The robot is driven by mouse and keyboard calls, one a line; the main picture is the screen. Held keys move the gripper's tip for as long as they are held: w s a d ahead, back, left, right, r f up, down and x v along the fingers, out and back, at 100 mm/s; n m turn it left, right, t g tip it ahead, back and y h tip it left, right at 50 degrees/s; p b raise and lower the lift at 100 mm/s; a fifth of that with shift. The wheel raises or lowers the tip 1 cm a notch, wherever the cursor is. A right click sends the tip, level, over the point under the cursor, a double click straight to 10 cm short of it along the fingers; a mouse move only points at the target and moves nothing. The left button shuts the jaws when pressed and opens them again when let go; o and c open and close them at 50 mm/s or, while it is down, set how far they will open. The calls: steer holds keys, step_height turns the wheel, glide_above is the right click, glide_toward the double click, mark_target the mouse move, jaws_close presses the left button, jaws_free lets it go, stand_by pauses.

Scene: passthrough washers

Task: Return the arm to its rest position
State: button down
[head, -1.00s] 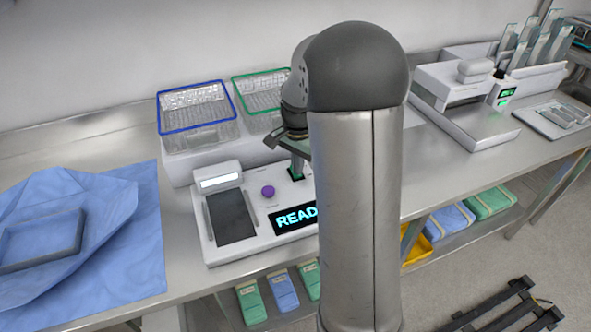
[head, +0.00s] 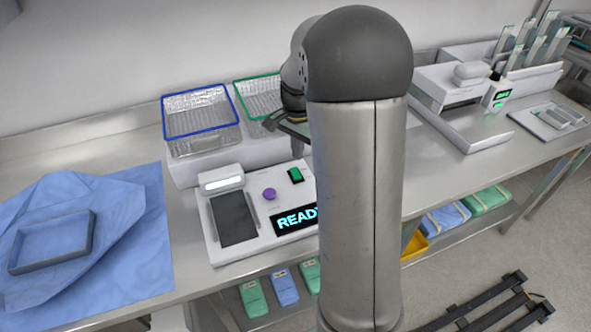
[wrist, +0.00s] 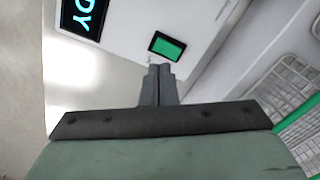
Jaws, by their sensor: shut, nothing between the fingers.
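My gripper (wrist: 159,72) shows in the wrist view with its two grey fingers together and nothing between them. It is above the white control panel, with its fingertips close to the green button (wrist: 167,46) in that picture. My arm stands upright in the middle of the head view and covers the right end of the panel (head: 255,246).
A blue-rimmed basket (head: 199,112) and a green-rimmed basket (head: 256,98) stand behind the panel. A blue cloth (head: 130,262) with a grey tray frame (head: 50,262) lies at left. A white machine (head: 455,84) and a rack of upright plates (head: 535,45) stand at right.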

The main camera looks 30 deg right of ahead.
stand_by(0.3)
steer(key=s+a+r+n, duration=0.1)
steer(key=s+a+n, duration=0.5)
steer(key=s, duration=0.6)
steer(key=s+a+r+n, duration=0.1)
steer(key=s+a+n, duration=0.6)
steer(key=s, duration=0.5)
steer(key=shift+a+r+t, duration=0.3)
steer(key=shift+a+t, duration=0.1)
steer(key=shift+a, duration=0.25)
steer(key=shift+w, duration=0.1)
